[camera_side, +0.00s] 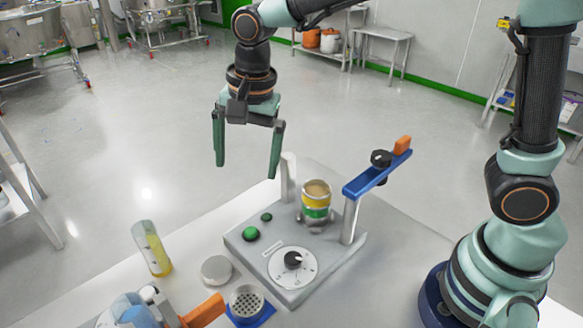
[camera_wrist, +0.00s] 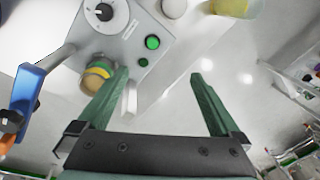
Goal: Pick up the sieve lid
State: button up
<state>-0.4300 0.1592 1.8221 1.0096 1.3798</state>
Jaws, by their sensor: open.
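A plain grey round disc (camera_side: 216,269), which looks like the sieve lid, lies on the bench left of the grey machine. In the wrist view a grey round thing (camera_wrist: 174,8), probably the same disc, shows at the top edge. My gripper (camera_side: 247,171) is open and empty, pointing down above and behind the machine. Its two green fingers (camera_wrist: 158,76) are wide apart in the wrist view, with nothing between them. A small stack with green and yellow bands (camera_side: 316,203) stands on the machine (camera_side: 322,262); it also shows beside one finger in the wrist view (camera_wrist: 96,78).
A blue clamp bar (camera_side: 368,181) with a black knob and orange end rises on a post at the machine's right. A tilted-looking clear cylinder with yellow contents (camera_side: 152,250) stands left. A perforated cup (camera_side: 246,301) sits on a blue base at the front, near an orange-handled item (camera_side: 204,311).

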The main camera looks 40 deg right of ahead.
aim_at(217, 266)
jog(key=a+f+m+g, duration=0.2)
jog(key=a+f+m, duration=0.3)
jog(key=a+f, duration=0.3)
jog(key=shift+h, duration=0.4)
jog(key=f, duration=0.4)
jog(key=a+f, duration=0.1)
jog(key=f, duration=0.6)
jog(key=shift+a+f, duration=0.3)
jog(key=shift+f, duration=0.05)
jog(key=c, duration=1.4)
jog(key=shift+r, duration=0.15)
